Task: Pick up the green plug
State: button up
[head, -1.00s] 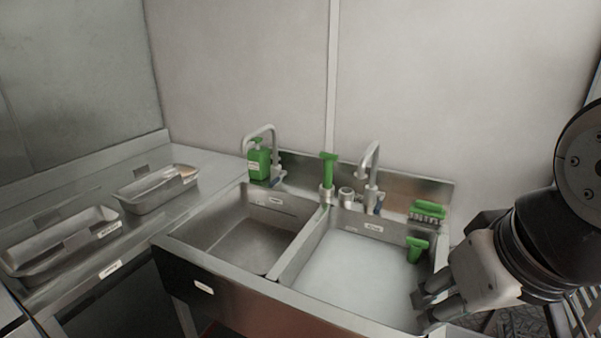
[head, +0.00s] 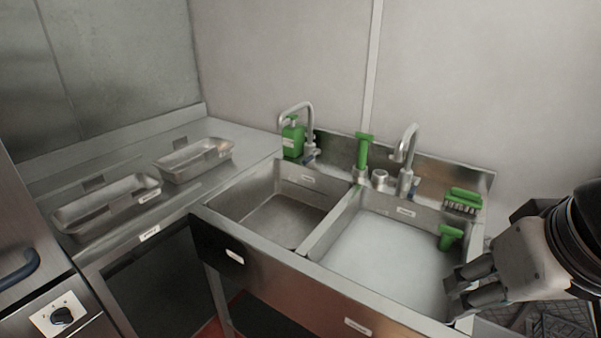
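Two green T-shaped pieces are in view, and I cannot tell for sure which is the plug. One tall green piece (head: 363,151) stands upright at the back, between the two basins. A shorter green piece (head: 449,236) is at the right side of the right basin, near its wall. My gripper (head: 453,293) is at the lower right, over the right basin's right edge, in front of the shorter piece and apart from it. Its two fingers point left with a gap between them, and nothing shows in the gap.
The right basin (head: 385,262) holds cloudy water; the left basin (head: 278,221) looks empty. Two taps (head: 409,160), a green soap bottle (head: 292,140) and a green brush (head: 463,201) stand along the back. Metal trays (head: 108,202) rest on the left counter. A wall closes the back.

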aim_at(363, 138)
jog(key=i+j+z, duration=0.1)
jog(key=j, duration=0.5)
jog(key=i+j+z, duration=0.1)
jog(key=j, duration=0.5)
jog(key=i+j+z, duration=0.1)
jog(key=j, duration=0.5)
jog(key=i+j+z, duration=0.1)
jog(key=j, duration=0.55)
jog(key=i+j+z, duration=0.1)
jog(key=j, duration=0.5)
jog(key=i, duration=0.1)
